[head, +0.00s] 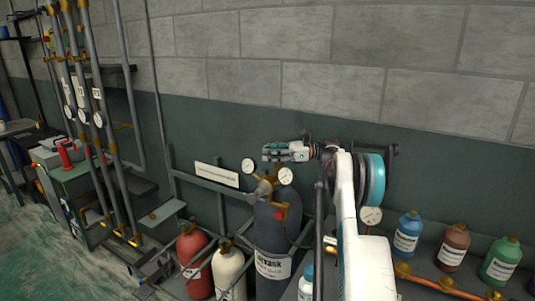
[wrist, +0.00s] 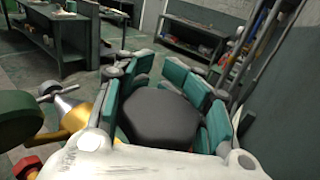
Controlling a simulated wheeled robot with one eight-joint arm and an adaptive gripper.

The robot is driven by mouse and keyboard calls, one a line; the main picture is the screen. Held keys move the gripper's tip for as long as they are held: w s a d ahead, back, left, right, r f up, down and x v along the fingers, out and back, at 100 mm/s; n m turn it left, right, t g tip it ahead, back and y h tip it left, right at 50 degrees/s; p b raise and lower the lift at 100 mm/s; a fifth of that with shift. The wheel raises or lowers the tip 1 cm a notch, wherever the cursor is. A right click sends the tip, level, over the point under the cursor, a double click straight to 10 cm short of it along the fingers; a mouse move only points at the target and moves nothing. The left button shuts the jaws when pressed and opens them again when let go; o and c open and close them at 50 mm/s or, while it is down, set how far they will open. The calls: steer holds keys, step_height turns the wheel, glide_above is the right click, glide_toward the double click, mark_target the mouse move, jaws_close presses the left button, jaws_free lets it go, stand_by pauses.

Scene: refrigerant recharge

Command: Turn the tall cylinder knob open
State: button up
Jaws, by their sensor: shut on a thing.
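The tall dark grey cylinder (head: 275,230) stands in a rack against the wall, with a brass valve and two round gauges at its top. My gripper (head: 270,153) is just above that valve, reaching in from the right. In the wrist view the dark, rounded knob (wrist: 158,120) sits between the teal finger pads of my gripper (wrist: 163,95), which are closed around it on both sides. The knob's underside and stem are hidden by my gripper. In the head view I cannot make out the knob behind the fingers.
A red cylinder (head: 194,262) and a cream cylinder (head: 228,270) stand left of the tall one. A gauge (head: 249,165) is close to my gripper. Brass fittings (wrist: 75,113) lie beside it in the wrist view. Colored bottles (head: 453,247) stand at the right.

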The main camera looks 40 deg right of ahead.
steer(key=o, duration=0.6)
steer(key=shift+d, duration=0.15)
steer(key=o, duration=0.4)
steer(key=shift+s+d, duration=0.1)
steer(key=shift+d, duration=0.1)
steer(key=shift+a, duration=0.1)
step_height(320, 180, up, 10)
